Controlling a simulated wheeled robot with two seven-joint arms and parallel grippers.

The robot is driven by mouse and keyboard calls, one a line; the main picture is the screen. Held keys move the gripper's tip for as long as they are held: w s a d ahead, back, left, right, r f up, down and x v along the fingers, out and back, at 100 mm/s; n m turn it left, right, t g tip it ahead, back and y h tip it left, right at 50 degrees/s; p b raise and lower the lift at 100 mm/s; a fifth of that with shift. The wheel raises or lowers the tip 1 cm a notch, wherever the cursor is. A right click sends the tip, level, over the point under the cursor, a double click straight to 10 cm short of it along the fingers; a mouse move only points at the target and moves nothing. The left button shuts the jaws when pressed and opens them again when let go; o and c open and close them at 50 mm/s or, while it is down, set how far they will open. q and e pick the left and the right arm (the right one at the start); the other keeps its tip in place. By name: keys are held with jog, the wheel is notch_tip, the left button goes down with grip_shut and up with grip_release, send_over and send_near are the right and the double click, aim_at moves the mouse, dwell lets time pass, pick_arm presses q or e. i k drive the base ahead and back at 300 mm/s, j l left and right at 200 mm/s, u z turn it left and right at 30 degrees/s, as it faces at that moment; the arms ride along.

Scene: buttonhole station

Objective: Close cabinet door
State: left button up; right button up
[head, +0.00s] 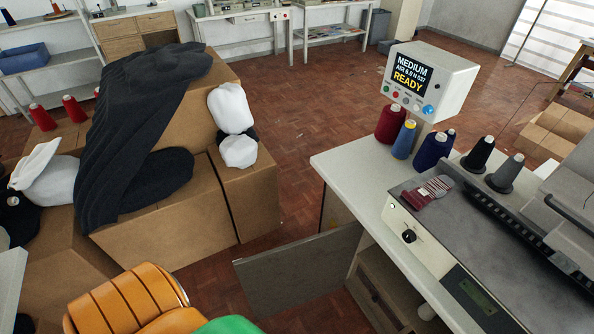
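The cabinet door (300,268) is a flat grey panel below the right-hand worktable. It stands open, swung out to the left over the brick floor. Its right edge meets the front of the cabinet (383,282), whose open inside shows pale brown walls and a shelf. Neither of my grippers shows in the head view, and nothing is seen touching the door.
A white worktable (345,165) carries a sewing machine, thread cones and a display box (429,80) reading "READY". Cardboard boxes (165,215) with dark and white textiles stand at the left, close to the door's free edge. Brick floor (300,120) is clear behind.

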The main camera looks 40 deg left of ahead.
aim_at(277, 280)
jog(key=j+z, duration=0.2)
jog(key=j, duration=0.2)
jog(key=j+z, duration=0.2)
jog(key=j, duration=0.25)
jog(key=j+z, duration=0.2)
jog(key=j, duration=0.2)
jog(key=k+j+z, duration=0.15)
jog(key=j, duration=0.25)
jog(key=j+z, duration=0.2)
jog(key=j, duration=0.2)
jog(key=k+j+z, duration=0.2)
jog(key=j, duration=0.15)
jog(key=k+j+z, duration=0.2)
jog(key=j, duration=0.15)
jog(key=j+z, duration=0.4)
jog(key=j, duration=0.4)
jog(key=k, duration=0.05)
